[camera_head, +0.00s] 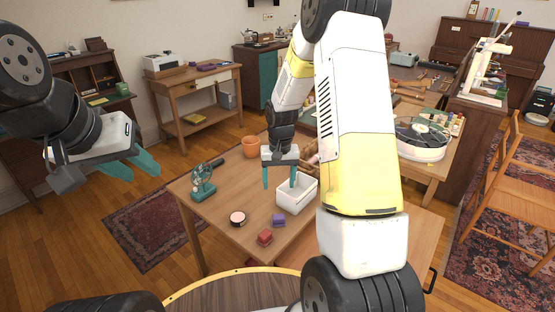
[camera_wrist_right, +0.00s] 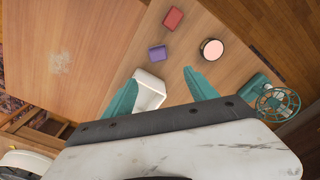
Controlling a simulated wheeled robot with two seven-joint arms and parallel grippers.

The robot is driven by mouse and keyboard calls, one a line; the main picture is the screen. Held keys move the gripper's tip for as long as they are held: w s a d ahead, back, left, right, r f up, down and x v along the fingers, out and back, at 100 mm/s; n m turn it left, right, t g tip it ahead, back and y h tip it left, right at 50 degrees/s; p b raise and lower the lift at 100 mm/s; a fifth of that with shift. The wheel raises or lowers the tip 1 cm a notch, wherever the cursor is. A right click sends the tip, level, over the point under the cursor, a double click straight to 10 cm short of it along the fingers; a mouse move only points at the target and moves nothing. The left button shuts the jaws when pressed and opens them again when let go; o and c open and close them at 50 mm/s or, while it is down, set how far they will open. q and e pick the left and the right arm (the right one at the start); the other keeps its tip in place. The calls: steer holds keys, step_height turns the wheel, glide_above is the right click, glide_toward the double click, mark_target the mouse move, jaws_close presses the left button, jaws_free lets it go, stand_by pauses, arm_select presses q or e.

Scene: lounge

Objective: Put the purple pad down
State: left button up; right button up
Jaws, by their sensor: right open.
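The purple pad (camera_head: 278,220) lies on the wooden table (camera_head: 225,203), just in front of the white box and behind a red pad (camera_head: 265,238). It also shows in the right wrist view (camera_wrist_right: 157,52), beyond the fingertips and clear of them. My right gripper (camera_head: 279,187) points down over the table beside the white box (camera_head: 297,201). Its teal fingers are apart, with nothing held between them in the right wrist view (camera_wrist_right: 160,77). My left gripper (camera_head: 134,166) is out to the left, off the table, its fingers apart and empty.
A round pink-topped tin (camera_head: 237,218) stands left of the purple pad. A teal fan (camera_head: 203,183) is at the table's left, and a terracotta pot (camera_head: 250,146) at the back. Bare tabletop lies between fan and tin.

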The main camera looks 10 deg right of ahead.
steer(key=s+r+t, duration=0.1)
steer(key=s+r, duration=0.2)
steer(key=r, duration=0.4)
steer(key=s+r+t+y, duration=0.1)
steer(key=s+r, duration=0.3)
steer(key=r, duration=0.2)
steer(key=s+r+t, duration=0.1)
steer(key=s+r, duration=0.2)
steer(key=r, duration=0.4)
steer(key=s+a+r+n+t, duration=0.1)
steer(key=s+r, duration=0.2)
steer(key=s, duration=0.4)
steer(key=s+a+r+n+t+y, duration=0.1)
steer(key=s+r, duration=0.3)
steer(key=s, duration=0.3)
steer(key=shift+t, duration=0.3)
steer(key=shift+o, duration=0.5)
steer(key=shift+a, duration=0.1)
